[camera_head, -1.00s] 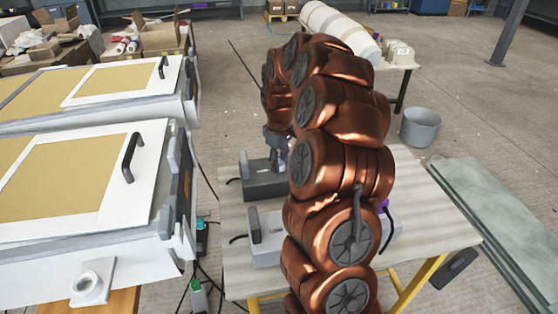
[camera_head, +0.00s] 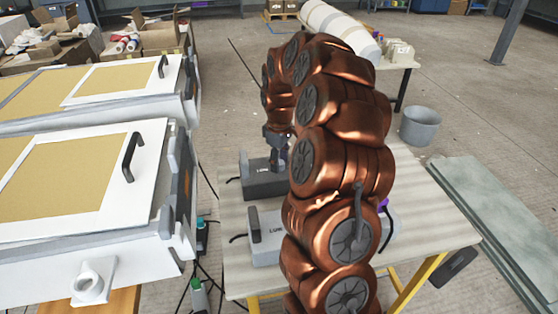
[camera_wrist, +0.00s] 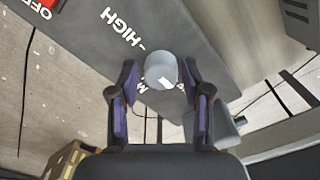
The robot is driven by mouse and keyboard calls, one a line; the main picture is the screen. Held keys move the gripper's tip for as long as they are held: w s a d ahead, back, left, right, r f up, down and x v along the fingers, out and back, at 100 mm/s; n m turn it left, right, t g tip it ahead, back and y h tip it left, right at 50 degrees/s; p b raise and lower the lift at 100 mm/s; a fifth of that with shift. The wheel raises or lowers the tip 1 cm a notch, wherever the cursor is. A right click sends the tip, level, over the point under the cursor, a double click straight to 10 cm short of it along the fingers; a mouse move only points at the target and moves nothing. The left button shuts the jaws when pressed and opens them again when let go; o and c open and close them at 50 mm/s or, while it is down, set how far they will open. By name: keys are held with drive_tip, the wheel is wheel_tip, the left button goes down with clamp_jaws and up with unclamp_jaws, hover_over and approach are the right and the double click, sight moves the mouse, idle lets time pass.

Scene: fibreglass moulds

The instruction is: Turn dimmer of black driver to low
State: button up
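The black driver (camera_head: 262,186) is a dark box on the table, behind a lighter grey driver. Its dark face (camera_wrist: 85,50) fills much of the wrist view, with a red switch marked OFF at the top left and a white HIGH label. My gripper (camera_wrist: 160,70) is open, with one finger on each side of the knob and visible gaps. In the head view my gripper (camera_head: 277,148) is over the black driver.
The lighter grey driver (camera_head: 267,236) sits nearer on the table (camera_head: 420,225), partly behind my arm. White moulds (camera_head: 75,200) with black handles stand at left. A grey bucket (camera_head: 420,125) and stacked panels are at right.

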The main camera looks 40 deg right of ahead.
drive_tip(key=shift+o, duration=0.7)
drive_tip(key=shift+r, duration=0.1)
wheel_tip(320, 180, up, 12)
idle(0.8)
